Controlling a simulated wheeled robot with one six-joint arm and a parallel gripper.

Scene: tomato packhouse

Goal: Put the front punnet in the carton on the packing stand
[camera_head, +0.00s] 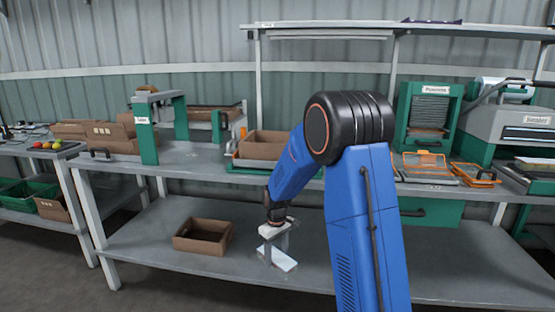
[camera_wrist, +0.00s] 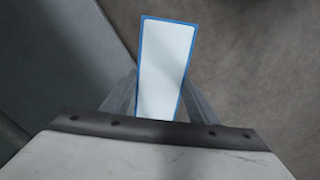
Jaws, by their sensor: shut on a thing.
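My gripper (camera_head: 272,258) is low, near the lower shelf in the head view, and shut on a flat white rectangular piece (camera_head: 283,261). In the wrist view the piece (camera_wrist: 165,68) has a blue border and sits between the two fingers (camera_wrist: 158,98). It does not look like a punnet. Two orange-rimmed clear containers, possibly punnets, lie on the bench at right: a front one (camera_head: 474,183) and one beside it (camera_head: 426,178). An open brown carton (camera_head: 262,150) sits tilted on the green packing stand (camera_head: 250,166), left of my arm.
Another open brown carton (camera_head: 190,246) rests on the lower shelf (camera_head: 150,260), left of my gripper. A green punnet dispenser (camera_head: 428,105) and a grey sealer (camera_head: 515,130) stand at right. My arm hides part of the bench. Floor shows beneath the held piece in the wrist view.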

